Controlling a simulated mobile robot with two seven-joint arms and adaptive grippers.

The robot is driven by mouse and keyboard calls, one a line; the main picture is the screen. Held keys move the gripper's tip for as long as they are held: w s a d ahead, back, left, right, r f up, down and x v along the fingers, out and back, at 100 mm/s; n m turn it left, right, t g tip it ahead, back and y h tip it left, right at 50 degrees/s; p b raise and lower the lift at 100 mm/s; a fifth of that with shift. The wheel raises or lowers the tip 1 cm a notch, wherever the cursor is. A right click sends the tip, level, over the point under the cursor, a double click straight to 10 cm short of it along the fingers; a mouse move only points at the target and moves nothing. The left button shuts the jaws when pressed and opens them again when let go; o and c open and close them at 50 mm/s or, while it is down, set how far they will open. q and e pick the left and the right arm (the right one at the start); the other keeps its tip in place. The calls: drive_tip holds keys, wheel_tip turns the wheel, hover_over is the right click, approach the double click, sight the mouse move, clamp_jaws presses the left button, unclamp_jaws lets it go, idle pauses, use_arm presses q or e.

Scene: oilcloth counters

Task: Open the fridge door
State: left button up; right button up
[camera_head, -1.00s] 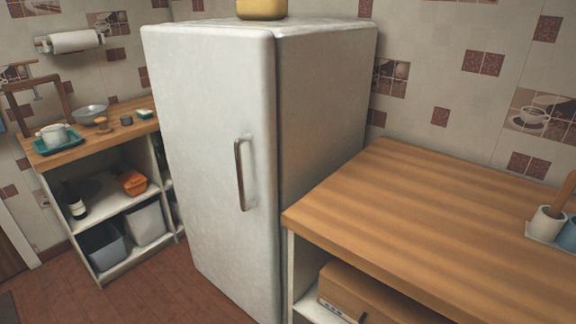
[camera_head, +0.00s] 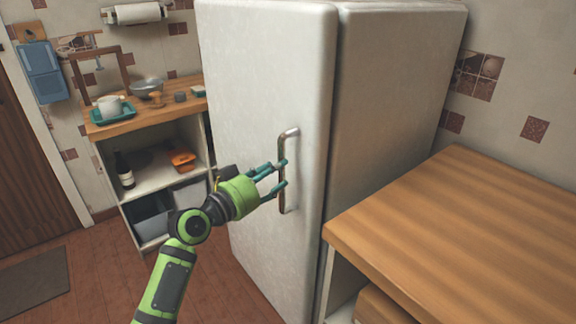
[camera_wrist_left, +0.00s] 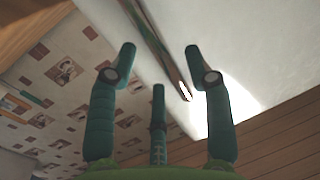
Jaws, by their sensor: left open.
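The white fridge (camera_head: 262,75) stands in the middle of the head view, with its door shut against the body. A vertical metal handle (camera_head: 282,142) sits near the door's right edge. My left gripper (camera_head: 283,174) is at the handle, its teal fingers spread and reaching to the bar at mid-height. In the left wrist view the handle (camera_wrist_left: 158,48) runs slantwise between the open fingertips of the left gripper (camera_wrist_left: 160,54). I cannot tell whether any finger touches the bar. My right gripper is not in view.
A wooden counter (camera_head: 465,235) adjoins the fridge on the right. To the left stands a shelf unit with a teal tray (camera_head: 112,112), a metal bowl (camera_head: 147,87), a bottle (camera_head: 124,170) and bins. Brown floor (camera_head: 100,265) lies open at the lower left.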

sight(282, 170)
use_arm(q)
drive_tip(key=shift+x, duration=1.75)
drive_tip(key=shift+f, duration=0.1)
clamp_jaws()
